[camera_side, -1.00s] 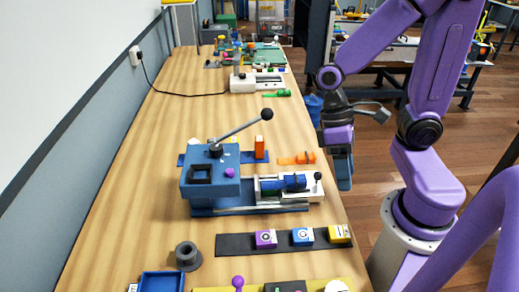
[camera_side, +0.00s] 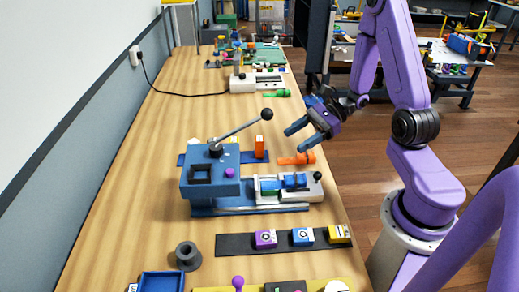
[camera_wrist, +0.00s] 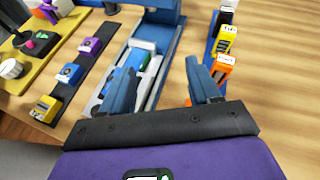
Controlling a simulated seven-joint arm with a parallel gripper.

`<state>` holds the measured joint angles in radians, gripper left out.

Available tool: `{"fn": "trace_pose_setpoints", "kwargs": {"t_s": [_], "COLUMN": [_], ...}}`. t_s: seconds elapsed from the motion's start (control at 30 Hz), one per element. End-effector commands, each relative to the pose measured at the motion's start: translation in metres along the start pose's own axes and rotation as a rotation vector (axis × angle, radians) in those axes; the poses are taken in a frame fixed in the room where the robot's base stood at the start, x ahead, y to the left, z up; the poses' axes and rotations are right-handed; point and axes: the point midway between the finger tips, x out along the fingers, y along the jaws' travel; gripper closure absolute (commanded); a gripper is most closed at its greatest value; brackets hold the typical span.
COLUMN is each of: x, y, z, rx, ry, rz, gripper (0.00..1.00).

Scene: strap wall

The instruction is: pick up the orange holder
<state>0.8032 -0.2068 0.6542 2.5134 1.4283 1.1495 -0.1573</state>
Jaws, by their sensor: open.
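A blue lever press (camera_side: 211,182) with a raised handle and a white-and-blue slide fixture (camera_side: 290,189) stand in front. An upright orange block (camera_side: 259,147) stands on a blue strip to the left. A green holder (camera_side: 277,93) lies farther back. Table between is clear.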

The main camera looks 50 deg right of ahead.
Motion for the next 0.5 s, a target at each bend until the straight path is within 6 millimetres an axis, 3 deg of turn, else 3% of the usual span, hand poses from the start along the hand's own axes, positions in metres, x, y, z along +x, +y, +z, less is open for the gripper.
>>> {"fn": "trace_pose_setpoints", "kwargs": {"t_s": [0.1, 0.3, 0.5], "x": [-0.019, -0.041, -0.029], "y": [-0.022, -0.039, -0.047], "z": [-0.025, -0.05, -0.054], "rx": [0.146, 0.272, 0.289], "ry": [-0.002, -0.001, -0.001], "rz": [-0.181, -0.349, -0.37], "gripper": [0.38, 0.38, 0.38]}}
